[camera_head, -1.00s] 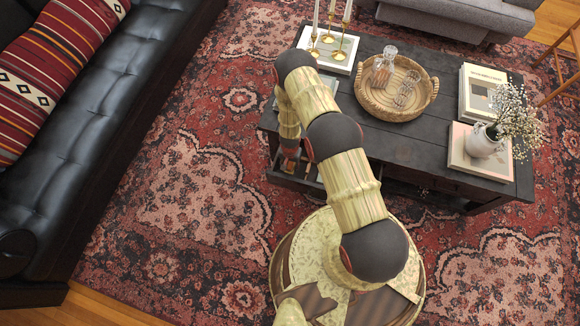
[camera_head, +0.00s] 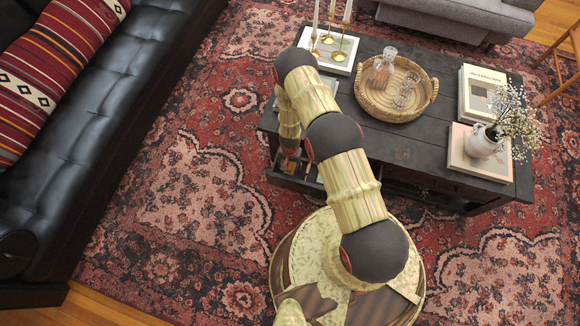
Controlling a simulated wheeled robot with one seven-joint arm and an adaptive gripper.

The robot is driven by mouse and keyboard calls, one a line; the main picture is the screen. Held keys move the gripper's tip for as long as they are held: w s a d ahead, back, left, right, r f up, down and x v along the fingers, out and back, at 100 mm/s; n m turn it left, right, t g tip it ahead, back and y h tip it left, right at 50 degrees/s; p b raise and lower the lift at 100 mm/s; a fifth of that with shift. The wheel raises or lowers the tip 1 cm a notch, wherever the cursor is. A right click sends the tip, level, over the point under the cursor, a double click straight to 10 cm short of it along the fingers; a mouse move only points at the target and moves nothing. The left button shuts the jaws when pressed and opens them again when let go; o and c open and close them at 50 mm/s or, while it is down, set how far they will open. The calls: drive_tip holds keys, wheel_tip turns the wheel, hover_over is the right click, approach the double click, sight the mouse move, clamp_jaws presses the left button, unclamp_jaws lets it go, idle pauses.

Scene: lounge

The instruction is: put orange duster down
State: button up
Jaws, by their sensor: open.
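My arm reaches over the left end of the dark coffee table (camera_head: 400,146). My gripper (camera_head: 290,163) is at the table's front left, low down at an open drawer (camera_head: 296,184), and is small and mostly hidden by my wrist. It is open. I cannot make out the orange duster in this view. The drawer's inside is partly covered by my arm, so what lies in it is unclear.
On the table stand a wicker tray (camera_head: 429,101) with glassware, brass candlesticks (camera_head: 340,55) on a book, and a white vase of flowers (camera_head: 486,142). A black sofa (camera_head: 110,105) is at left. The patterned rug (camera_head: 205,195) between is clear.

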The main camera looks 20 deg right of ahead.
drive_tip(key=w+a+r+n+t+p, duration=0.1)
drive_tip(key=w+r+p, duration=0.25)
drive_tip(key=r, duration=1.35)
drive_tip(key=w+a+r+n+t+p, duration=0.15)
drive_tip(key=w+r, duration=0.35)
drive_tip(key=r, duration=1.2)
wheel_tip(320, 180, up, 38)
drive_tip(key=n+t+y, duration=0.1)
drive_tip(key=n+t, duration=0.1)
drive_tip(key=n, duration=0.1)
hover_over(290, 166)
drive_tip(key=s+a, duration=0.2)
drive_tip(key=s, duration=0.2)
drive_tip(key=s+d+r+n, duration=0.1)
drive_tip(key=s+r, duration=0.3)
drive_tip(key=s, duration=0.5)
drive_tip(key=s+d+r+t+h, duration=0.1)
drive_tip(key=s+r, duration=0.3)
drive_tip(key=s, duration=0.5)
drive_tip(key=shift+r+n+p, duration=0.35)
drive_tip(key=shift+r+p, duration=0.05)
drive_tip(key=shift+p, duration=0.05)
